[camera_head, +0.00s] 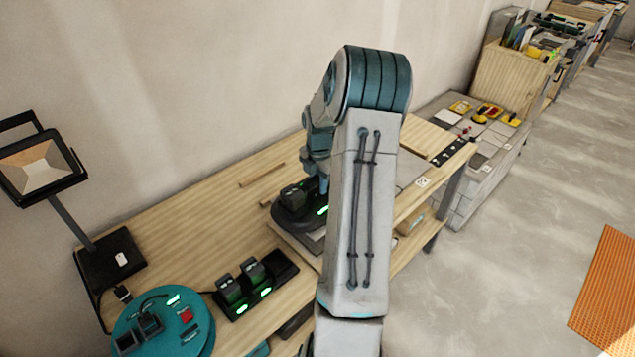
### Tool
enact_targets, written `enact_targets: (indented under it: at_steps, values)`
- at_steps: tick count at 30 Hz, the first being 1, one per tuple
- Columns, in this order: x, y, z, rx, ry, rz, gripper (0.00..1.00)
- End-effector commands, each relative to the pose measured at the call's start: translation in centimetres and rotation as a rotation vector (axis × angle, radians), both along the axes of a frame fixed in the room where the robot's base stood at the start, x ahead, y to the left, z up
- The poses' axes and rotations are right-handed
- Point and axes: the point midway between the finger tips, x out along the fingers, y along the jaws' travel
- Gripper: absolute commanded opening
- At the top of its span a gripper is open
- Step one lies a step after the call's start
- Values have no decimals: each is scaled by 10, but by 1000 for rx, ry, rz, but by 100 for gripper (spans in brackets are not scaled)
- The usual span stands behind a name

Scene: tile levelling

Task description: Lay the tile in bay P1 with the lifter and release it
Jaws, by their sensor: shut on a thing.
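A dark round lifter (289,211) with a black block on top and a lit green light stands in the middle of the wooden bench. A pale grey slab (287,242), which may be the tile, shows under it; the arm hides the rest. My gripper (320,187) is at the lifter's right side, shut on the lifter, with its fingers mostly hidden behind my arm. I cannot tell whether the slab is resting or raised. No P1 label is readable, so I cannot tell which place is bay P1.
A charger (284,267) with two batteries and a teal round device (152,344) stand at the bench's near left. A work lamp (42,172) stands at the left. Wooden strips (262,174) lie behind the lifter. A stone block (478,182) with tools stands beyond the bench.

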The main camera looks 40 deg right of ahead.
Motion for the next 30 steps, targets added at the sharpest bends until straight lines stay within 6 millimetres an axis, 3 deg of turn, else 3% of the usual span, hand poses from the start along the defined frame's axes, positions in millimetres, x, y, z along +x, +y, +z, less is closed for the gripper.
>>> enact_targets:
  at_steps: [21,30]
  values:
    - [2,1,-54,-3,-3,2,0]
    - [2,1,-66,-3,-4,2,0]
